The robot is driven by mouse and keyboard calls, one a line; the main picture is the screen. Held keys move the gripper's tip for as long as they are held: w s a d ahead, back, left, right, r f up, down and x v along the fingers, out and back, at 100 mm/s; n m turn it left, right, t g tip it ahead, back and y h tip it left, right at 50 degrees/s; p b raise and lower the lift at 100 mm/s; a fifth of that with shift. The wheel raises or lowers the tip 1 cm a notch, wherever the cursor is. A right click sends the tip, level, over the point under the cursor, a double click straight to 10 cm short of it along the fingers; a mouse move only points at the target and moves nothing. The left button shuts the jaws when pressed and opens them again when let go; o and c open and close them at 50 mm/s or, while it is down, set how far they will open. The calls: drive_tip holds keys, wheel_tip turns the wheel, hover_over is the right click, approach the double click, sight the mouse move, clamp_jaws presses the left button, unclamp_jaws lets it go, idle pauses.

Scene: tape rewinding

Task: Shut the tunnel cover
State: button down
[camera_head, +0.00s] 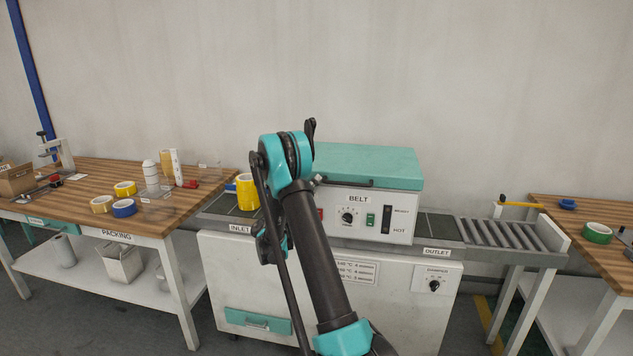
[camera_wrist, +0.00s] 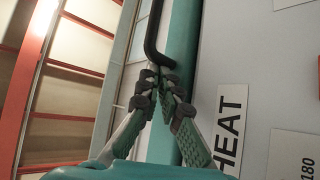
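The teal tunnel cover (camera_head: 370,160) lies flat on top of the white tunnel housing (camera_head: 400,215), with no gap seen along its front edge. A dark bar handle (camera_head: 352,183) runs along the cover's front, and its bent end (camera_wrist: 154,45) shows in the wrist view. My gripper (camera_wrist: 160,78) has its fingertips drawn together just by that end of the handle, with nothing seen between them. I cannot tell whether they touch it. In the head view my arm hides most of the gripper and the left part of the housing.
A yellow tape roll (camera_head: 246,192) stands on the inlet belt, left of my arm. A packing table (camera_head: 90,180) with tape rolls and bottles is at left. An outlet roller conveyor (camera_head: 500,234) and another table (camera_head: 590,218) are at right.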

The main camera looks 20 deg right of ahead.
drive_tip(key=shift+s+d+f, duration=0.15)
drive_tip(key=shift+s+d, duration=0.05)
drive_tip(key=shift+d, duration=0.1)
drive_tip(key=w+v, duration=0.1)
drive_tip(key=v, duration=1.1)
drive_tip(key=s+d+r+n+t+y, duration=0.1)
drive_tip(key=s+d+r+n+y, duration=0.2)
drive_tip(key=d+y, duration=0.4)
drive_tip(key=s+d+f+n+y, duration=0.3)
drive_tip(key=s+d+f+y, duration=0.15)
drive_tip(key=s, duration=0.35)
drive_tip(key=s+a+f+y, duration=0.4)
drive_tip(key=s+a+y, duration=0.3)
drive_tip(key=s, duration=0.5)
drive_tip(key=s+a+f+n+t+y, duration=0.1)
drive_tip(key=s+a+f+y, duration=0.4)
drive_tip(key=s+a, duration=0.5)
drive_tip(key=shift+s+f+y, duration=0.35)
drive_tip(key=shift+s+y, duration=0.55)
drive_tip(key=shift+y, duration=0.25)
drive_tip(key=shift+a, duration=0.1)
